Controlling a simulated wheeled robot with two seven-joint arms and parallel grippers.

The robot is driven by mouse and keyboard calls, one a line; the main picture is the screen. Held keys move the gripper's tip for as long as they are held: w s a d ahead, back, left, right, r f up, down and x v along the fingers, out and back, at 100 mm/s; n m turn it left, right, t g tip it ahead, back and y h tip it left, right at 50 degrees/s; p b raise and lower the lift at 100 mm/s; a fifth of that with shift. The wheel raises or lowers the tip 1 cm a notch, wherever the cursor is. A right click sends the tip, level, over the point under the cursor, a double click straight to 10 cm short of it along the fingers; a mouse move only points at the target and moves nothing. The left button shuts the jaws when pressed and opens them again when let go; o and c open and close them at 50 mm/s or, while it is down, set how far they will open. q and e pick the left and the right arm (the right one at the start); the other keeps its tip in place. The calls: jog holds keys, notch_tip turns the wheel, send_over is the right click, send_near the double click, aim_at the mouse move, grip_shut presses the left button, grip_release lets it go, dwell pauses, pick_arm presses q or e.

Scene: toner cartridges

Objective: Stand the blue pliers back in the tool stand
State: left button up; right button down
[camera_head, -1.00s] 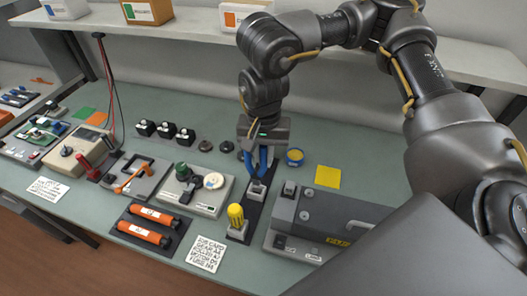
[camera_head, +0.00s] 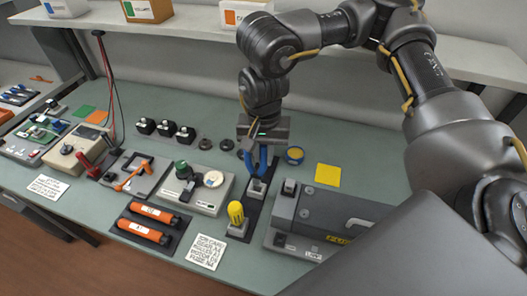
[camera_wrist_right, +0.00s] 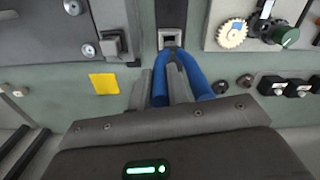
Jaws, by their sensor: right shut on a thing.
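The blue pliers (camera_head: 262,164) are upright, handles up, in the grip of my right gripper (camera_head: 262,148). In the right wrist view the blue handles (camera_wrist_right: 197,78) show around the fingers of the gripper (camera_wrist_right: 172,92), which is shut on them. The lower end of the pliers meets the grey socket (camera_head: 257,188) at the back of the dark tool stand (camera_head: 247,208); how deep it sits I cannot tell. A yellow-handled tool (camera_head: 235,212) stands in the front socket. My left gripper is not in view.
A grey machine (camera_head: 325,215) stands close to the right of the stand. A panel with a green knob (camera_head: 196,187) lies to its left. Orange cartridges (camera_head: 145,231) lie front left.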

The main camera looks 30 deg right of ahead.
aim_at(263, 165)
jog(key=shift+f, duration=0.15)
jog(key=shift+f+b, duration=1.3)
jog(key=shift+f, duration=0.25)
jog(key=shift+f+b, duration=0.55)
jog(key=shift+f, duration=0.25)
dwell(0.5)
jog(key=c, duration=1.3)
grip_release()
notch_tip(263, 165, up, 11)
jog(key=shift+f, duration=0.1)
